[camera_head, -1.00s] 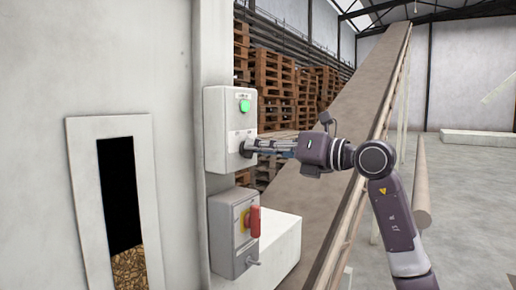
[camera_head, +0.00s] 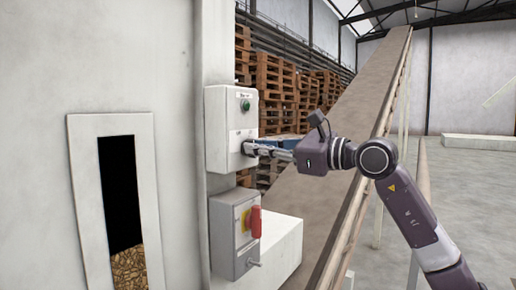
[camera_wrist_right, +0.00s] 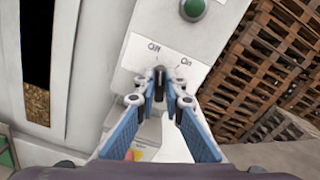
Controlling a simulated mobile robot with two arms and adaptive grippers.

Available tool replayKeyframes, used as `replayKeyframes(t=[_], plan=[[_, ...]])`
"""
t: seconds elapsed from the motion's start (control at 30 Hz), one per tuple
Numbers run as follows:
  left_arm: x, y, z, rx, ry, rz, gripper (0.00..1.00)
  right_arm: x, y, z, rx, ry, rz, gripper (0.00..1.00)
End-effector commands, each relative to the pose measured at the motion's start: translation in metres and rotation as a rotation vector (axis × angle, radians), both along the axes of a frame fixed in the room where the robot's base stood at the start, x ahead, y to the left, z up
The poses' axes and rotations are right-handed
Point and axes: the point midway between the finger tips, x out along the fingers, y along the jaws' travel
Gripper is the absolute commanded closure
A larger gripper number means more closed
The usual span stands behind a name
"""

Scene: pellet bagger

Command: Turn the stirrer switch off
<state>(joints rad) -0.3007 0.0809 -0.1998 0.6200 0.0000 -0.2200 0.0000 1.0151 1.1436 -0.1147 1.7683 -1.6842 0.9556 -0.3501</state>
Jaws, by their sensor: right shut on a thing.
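The stirrer switch box (camera_head: 218,128) is a pale box on the wall panel, with a round green lamp (camera_head: 245,105) that is dark now. The lamp also shows in the right wrist view (camera_wrist_right: 193,9). The black switch knob (camera_wrist_right: 160,82) is below the "Off" and "On" labels in the wrist view and points up, nearer "Off". My right gripper (camera_head: 252,149) is shut on the knob, its fingertips on both sides of it; they partly hide the knob in the wrist view (camera_wrist_right: 160,98). My left gripper is not in view.
Below is a grey box (camera_head: 225,240) with a red rotary handle (camera_head: 255,222). A window (camera_head: 122,200) with pellets is at left. A sloping conveyor (camera_head: 345,130) runs behind my right arm, and wooden pallets (camera_head: 272,75) are stacked behind.

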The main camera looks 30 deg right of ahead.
Motion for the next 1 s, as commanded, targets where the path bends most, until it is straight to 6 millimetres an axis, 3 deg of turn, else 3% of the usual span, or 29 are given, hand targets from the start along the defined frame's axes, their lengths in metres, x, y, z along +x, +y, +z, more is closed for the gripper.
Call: replayKeyframes(t=[0.4,0.9,0.93,1.0], plan=[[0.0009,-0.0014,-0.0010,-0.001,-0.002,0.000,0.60,-0.0005,0.0013,-0.0011,-0.155,-0.063,0.001,1.00],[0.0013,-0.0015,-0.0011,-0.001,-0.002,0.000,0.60,-0.0005,0.0016,-0.0013,-0.171,-0.070,0.001,1.00],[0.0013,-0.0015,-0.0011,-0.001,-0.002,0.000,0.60,-0.0006,0.0017,-0.0013,-0.171,-0.070,0.001,0.89],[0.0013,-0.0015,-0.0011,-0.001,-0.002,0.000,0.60,-0.0006,0.0016,-0.0012,-0.171,-0.070,0.001,0.81]])
